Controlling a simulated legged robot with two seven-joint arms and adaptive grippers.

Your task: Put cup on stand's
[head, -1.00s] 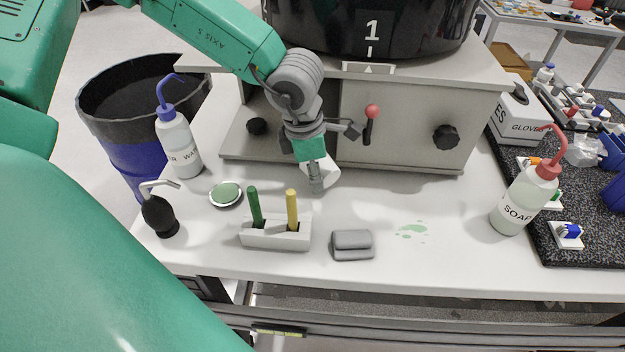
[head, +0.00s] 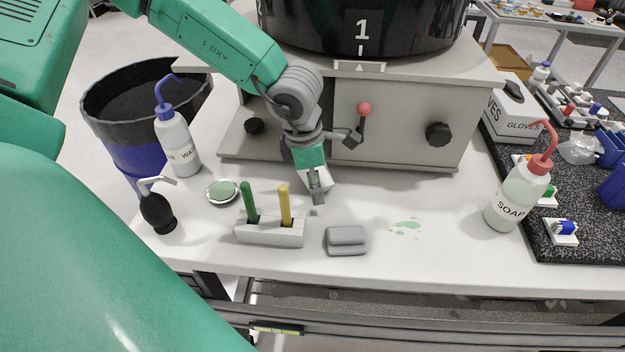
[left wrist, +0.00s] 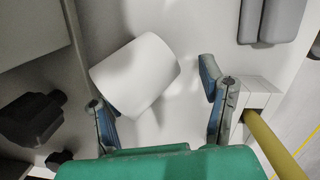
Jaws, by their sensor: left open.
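A plain white cup (left wrist: 135,75) shows in the left wrist view as a tilted, rounded cylinder just beyond the left-hand finger. I cannot tell whether the finger touches it. My left gripper (left wrist: 155,95) is open, with nothing clamped between its fingers. In the head view my left gripper (head: 318,196) points down close over the white table (head: 390,285), behind the rod holder, and mostly hides the cup. A white holder block (head: 270,229) carries a green rod and a yellow rod; I cannot tell whether it is the stand. My right gripper is not in view.
A grey block (head: 346,241) lies right of the holder, near a green spill (head: 406,228). A grey machine (head: 400,130) with knobs and a red-tipped lever stands behind. Bottles (head: 177,145) (head: 517,195), a black blower (head: 158,212) and a green dish (head: 222,191) flank the work area.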

